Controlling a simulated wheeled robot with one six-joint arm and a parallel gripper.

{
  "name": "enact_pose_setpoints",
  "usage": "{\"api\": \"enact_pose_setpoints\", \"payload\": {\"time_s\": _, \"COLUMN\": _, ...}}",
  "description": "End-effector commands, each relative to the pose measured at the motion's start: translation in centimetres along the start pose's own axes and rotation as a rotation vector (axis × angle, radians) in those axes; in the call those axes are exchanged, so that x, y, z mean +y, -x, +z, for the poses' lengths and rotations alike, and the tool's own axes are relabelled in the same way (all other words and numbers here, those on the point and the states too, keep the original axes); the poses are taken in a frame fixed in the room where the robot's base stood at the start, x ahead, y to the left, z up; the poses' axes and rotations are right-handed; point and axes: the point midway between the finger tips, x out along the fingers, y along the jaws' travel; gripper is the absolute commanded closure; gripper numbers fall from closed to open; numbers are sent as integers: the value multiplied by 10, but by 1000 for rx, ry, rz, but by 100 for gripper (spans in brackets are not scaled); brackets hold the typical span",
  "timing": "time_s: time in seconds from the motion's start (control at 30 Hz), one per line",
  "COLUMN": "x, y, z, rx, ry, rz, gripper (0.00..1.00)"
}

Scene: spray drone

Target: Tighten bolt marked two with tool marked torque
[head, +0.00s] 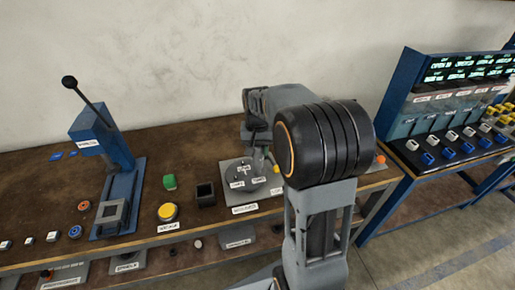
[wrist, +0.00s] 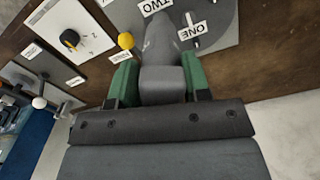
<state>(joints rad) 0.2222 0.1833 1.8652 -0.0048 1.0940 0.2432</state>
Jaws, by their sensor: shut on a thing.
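My gripper (wrist: 160,76) is shut on a grey tool (wrist: 163,42), held between its green finger pads. No marking on the tool is readable. The tool points at a round grey plate (wrist: 222,22) with tags TWO (wrist: 154,6) and ONE (wrist: 192,30). Its tip is near the TWO tag; the bolt there is hidden, and I cannot tell whether they touch. In the head view my gripper (head: 258,136) is above the plate (head: 247,186), which sits on the brown bench and carries several small tags.
A blue lever press (head: 115,150) stands left on the bench. A yellow ball (wrist: 126,40) and dial panel (wrist: 72,38) are near the tool. A blue console (head: 440,110) stands right.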

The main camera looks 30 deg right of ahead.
Motion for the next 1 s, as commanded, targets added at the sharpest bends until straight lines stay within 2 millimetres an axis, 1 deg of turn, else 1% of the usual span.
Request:
{"api": "enact_pose_setpoints", "payload": {"time_s": 0.73, "x": 0, "y": -11, "z": 0, "rx": 1, "ry": 0, "rz": 0, "gripper": 85}}
{"api": "enact_pose_setpoints", "payload": {"time_s": 1.0, "x": 0, "y": -11, "z": 0, "rx": 0, "ry": 0, "rz": 0, "gripper": 85}}
